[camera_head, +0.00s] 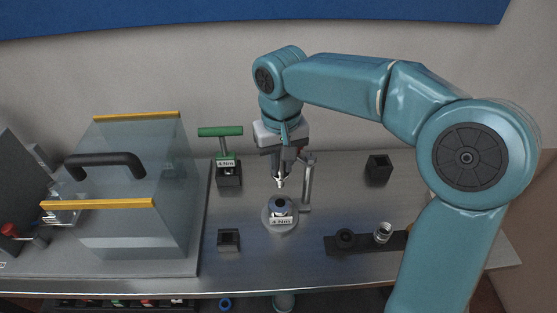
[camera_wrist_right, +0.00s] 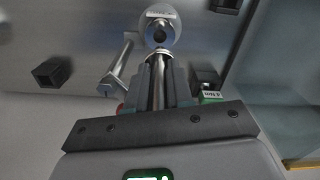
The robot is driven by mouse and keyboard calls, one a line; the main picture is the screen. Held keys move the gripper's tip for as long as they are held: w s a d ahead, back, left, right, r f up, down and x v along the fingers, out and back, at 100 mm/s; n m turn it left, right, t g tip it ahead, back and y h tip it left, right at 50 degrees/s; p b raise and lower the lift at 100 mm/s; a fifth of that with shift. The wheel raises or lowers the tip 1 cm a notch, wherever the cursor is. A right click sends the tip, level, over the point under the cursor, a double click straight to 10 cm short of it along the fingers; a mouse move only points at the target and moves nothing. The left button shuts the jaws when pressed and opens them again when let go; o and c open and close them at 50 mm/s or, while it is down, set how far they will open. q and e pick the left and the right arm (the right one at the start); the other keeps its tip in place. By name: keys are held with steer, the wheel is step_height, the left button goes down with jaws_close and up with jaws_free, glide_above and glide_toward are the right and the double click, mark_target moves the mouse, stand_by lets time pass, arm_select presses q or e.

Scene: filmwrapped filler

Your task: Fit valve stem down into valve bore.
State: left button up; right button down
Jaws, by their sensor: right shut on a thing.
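My right gripper (camera_head: 281,163) points down and is shut on the valve stem (camera_head: 280,182), a slim metal part whose tip shows below the fingers. In the right wrist view the stem (camera_wrist_right: 157,88) lies between the two fingers (camera_wrist_right: 158,68). The valve body with its bore (camera_head: 279,206) stands on a round metal base below, with a bluish ring and a "4 Nm" label in front. The bore also shows in the wrist view (camera_wrist_right: 158,36), just beyond the stem's tip. In the head view the tip is above the bore with a gap. My left gripper is not in view.
A metal post (camera_head: 308,182) stands close right of the valve. A green T-handle tool (camera_head: 220,132) stands in a black holder at left. A clear-walled box (camera_head: 135,215) fills the left. A dark tray (camera_head: 363,247) with small parts and a black block (camera_head: 378,168) are at right.

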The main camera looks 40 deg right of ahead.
mark_target(281, 186)
steer(key=shift+f+b, duration=2.1)
steer(key=shift+f, duration=0.8)
steer(key=shift+f+b, duration=1.95)
steer(key=shift+f, duration=0.65)
steer(key=c, duration=0.9)
jaws_free()
steer(key=shift+r, duration=0.15)
step_height(281, 186, up, 16)
steer(key=p, duration=0.2)
steer(key=shift+r+p, duration=0.1)
steer(key=shift+p, duration=0.25)
